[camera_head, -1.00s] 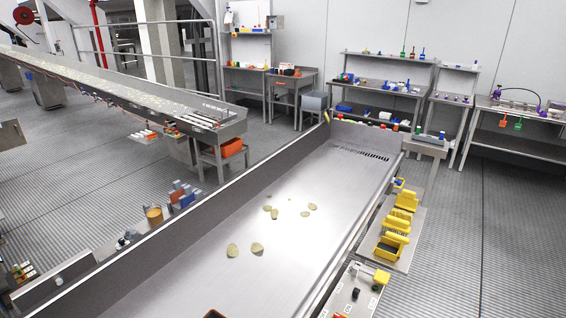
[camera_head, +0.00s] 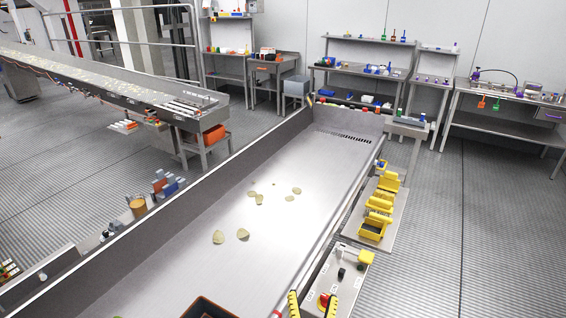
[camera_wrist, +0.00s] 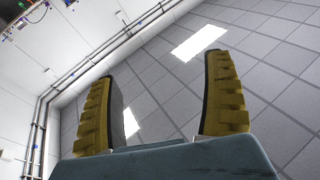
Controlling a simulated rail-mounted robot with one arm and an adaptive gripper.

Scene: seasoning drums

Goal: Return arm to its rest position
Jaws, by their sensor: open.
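My gripper (camera_wrist: 160,105) shows in the wrist view with its two yellow ribbed fingers spread wide apart and nothing between them. Behind the fingers are grey ceiling panels with bright lights, so the wrist camera faces upward. In the head view, the yellow and black fingertips of my gripper (camera_head: 311,304) show at the bottom edge, just beside the conveyor's right wall. The rest of my arm is out of that view.
Workbenches (camera_head: 365,85) stand at the back. The grey floor at right is clear.

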